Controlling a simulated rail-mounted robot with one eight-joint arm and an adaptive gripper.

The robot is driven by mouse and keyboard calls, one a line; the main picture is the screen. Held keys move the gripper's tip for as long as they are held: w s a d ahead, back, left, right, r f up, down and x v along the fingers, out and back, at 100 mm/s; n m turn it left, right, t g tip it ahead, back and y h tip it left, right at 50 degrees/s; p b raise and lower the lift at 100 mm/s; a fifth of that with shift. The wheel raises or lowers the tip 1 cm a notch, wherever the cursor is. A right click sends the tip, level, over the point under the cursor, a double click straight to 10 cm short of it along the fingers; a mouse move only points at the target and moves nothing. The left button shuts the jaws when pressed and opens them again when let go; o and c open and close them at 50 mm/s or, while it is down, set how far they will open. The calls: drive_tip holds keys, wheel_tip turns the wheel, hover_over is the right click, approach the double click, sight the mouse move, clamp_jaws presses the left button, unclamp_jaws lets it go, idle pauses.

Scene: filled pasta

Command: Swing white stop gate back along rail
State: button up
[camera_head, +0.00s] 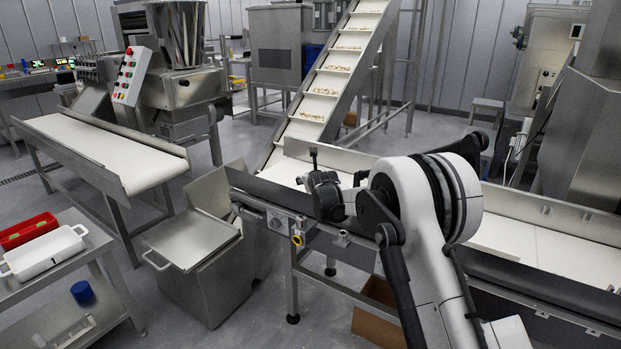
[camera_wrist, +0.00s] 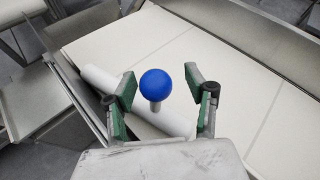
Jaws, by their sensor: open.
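The white stop gate (camera_wrist: 103,83) is a rounded bar lying diagonally over the pale belt in the wrist view. A blue ball knob (camera_wrist: 157,84) on a short pale stem stands up from it. My gripper (camera_wrist: 160,76) is open, with its green-padded fingers on either side of the knob. A gap shows at the right finger; the left finger looks closer, and I cannot tell if it touches. The gate's near end is partly hidden by my gripper. In the head view my arm and wrist cover the gate and knob.
The belt conveyor (camera_head: 510,240) with metal side rails runs under my arm. An inclined conveyor (camera_head: 323,90) with pasta rises behind it. A steel bin (camera_head: 195,245) stands at left of the belt's end. A cardboard box (camera_head: 378,310) sits below on the floor.

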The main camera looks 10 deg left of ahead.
drive_tip(key=v, duration=1.1)
drive_tip(key=shift+s+d, duration=0.15)
drive_tip(key=shift+d, duration=0.1)
